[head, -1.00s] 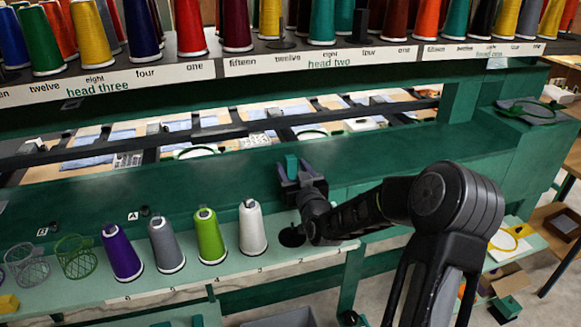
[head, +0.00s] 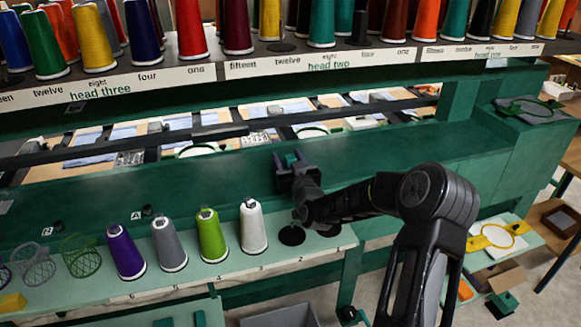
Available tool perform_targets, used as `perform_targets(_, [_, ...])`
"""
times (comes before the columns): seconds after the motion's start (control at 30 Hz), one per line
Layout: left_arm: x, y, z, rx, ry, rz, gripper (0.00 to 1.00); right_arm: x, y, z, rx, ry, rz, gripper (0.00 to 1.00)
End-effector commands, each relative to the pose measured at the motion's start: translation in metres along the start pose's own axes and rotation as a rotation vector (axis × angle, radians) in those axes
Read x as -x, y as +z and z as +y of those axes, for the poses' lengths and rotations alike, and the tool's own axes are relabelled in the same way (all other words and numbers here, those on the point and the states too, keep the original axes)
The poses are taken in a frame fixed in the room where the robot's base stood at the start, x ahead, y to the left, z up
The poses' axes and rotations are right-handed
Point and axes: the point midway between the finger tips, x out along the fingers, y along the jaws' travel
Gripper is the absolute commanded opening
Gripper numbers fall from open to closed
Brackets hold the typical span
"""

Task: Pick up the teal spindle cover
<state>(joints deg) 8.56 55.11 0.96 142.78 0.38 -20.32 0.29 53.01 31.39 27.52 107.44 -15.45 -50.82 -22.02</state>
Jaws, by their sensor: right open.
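My left gripper is not in view.
Below the beam, a pale green shelf (head: 200,278) holds purple, grey, lime and white thread cones and wire baskets (head: 82,256). Above, a rack (head: 300,62) carries many cones. An embroidery hoop (head: 497,236) lies at right. The beam left of my gripper is clear.

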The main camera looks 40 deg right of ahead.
Motion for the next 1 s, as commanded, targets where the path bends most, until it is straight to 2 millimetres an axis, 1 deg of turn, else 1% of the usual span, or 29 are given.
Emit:
perform_targets(0.27, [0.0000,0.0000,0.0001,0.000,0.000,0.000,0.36,0.0002,-0.0001,0.0000,0.000,0.000,0.000,0.50])
perform_targets(0.87, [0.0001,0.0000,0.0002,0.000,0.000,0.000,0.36,0.0002,-0.0001,0.0000,0.000,0.000,0.000,0.01])
perform_targets(1.0, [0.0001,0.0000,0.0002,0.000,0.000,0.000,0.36,0.0002,-0.0001,0.0000,0.000,0.000,0.000,0.00])
